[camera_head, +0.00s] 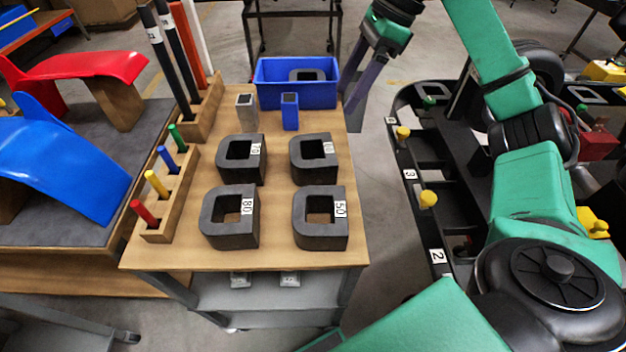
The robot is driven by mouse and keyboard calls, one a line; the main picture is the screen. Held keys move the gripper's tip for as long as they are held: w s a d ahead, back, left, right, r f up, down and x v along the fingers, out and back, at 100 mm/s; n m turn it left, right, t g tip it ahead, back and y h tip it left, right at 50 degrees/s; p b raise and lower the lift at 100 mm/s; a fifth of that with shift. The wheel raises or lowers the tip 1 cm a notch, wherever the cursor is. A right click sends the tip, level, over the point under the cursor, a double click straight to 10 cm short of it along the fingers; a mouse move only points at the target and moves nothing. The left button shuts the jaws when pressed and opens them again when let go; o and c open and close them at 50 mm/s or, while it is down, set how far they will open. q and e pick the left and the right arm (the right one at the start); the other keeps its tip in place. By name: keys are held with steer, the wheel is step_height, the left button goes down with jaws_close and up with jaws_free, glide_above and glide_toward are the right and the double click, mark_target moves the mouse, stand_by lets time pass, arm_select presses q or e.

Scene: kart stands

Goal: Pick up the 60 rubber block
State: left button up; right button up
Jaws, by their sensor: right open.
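Several dark D-shaped rubber blocks with centre holes stand on the wooden table top of a kart. The back right block (315,175) has a white label ending in 0; its first digit is hard to read. The back left block (240,174) reads 70, the front left block (230,241) reads 80 and the front right block (320,242) reads 50. My right gripper (358,96) is open and empty, pointing down past the table's right edge, behind and right of the blocks and apart from them. My left gripper is not in view.
A blue bin (285,97) with a dark block inside stands at the table's back. A grey holder (246,112) and a blue holder (290,112) stand before it. Wooden racks with coloured handles (157,184) line the left edge. A black kart frame (415,190) is at right.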

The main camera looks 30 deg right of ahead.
steer(key=b, duration=0.3)
glide_toward(316, 163)
steer(key=d+v, duration=0.1)
steer(key=v, duration=0.3)
steer(key=x, duration=1.5)
steer(key=shift+a+r, duration=0.2)
steer(key=shift+a, duration=0.15)
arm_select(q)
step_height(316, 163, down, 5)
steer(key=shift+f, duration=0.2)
arm_select(e)
jaws_close()
steer(key=shift+r, duration=0.1)
